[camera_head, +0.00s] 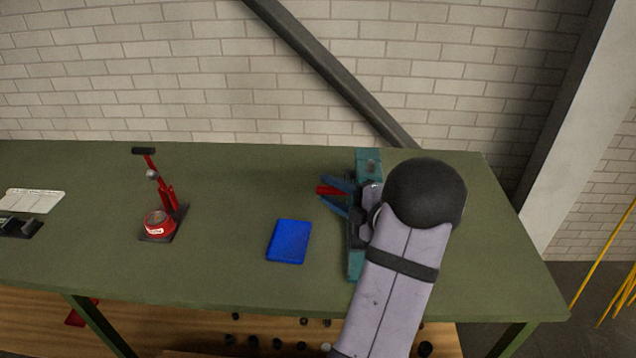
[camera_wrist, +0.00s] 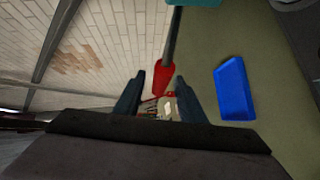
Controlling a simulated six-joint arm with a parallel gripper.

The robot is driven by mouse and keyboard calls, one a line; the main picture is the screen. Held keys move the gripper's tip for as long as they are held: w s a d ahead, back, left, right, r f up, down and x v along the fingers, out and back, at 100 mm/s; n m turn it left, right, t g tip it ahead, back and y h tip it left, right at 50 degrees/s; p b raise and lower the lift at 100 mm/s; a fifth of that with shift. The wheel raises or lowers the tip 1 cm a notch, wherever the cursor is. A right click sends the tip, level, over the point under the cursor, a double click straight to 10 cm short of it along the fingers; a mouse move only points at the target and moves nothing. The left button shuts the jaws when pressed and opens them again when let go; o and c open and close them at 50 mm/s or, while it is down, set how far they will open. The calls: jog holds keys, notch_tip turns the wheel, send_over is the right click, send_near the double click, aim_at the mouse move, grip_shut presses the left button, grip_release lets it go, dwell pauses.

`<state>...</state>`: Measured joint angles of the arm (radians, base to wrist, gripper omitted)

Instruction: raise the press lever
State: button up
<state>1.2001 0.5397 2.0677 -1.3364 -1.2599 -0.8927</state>
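A teal press-like device (camera_head: 355,266) stands on the green table right of centre, partly hidden behind my arm. Its lever has a dark shaft (camera_wrist: 174,36) and a red grip (camera_head: 327,191). In the wrist view the red grip (camera_wrist: 163,76) lies between my fingertips, with a gap visible on each side. My gripper (camera_head: 323,187) is open around the grip, its fingers pointing left in the head view; they also show in the wrist view (camera_wrist: 159,80). I cannot tell whether either finger touches the grip.
A blue flat block (camera_head: 289,241) lies left of the teal device. A red device (camera_head: 159,223) with a black-ended lever stands further left. A white sheet-like item (camera_head: 32,201) lies at far left. The green table (camera_head: 229,190) is clear between these; a brick wall is behind.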

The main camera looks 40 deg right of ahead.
jog(key=w, duration=0.1)
jog(key=w+p, duration=0.1)
jog(key=w, duration=0.2)
jog(key=shift+w+f+p, duration=0.3)
jog(key=shift+w+f, duration=0.05)
jog(key=shift+w, duration=0.05)
grip_shut()
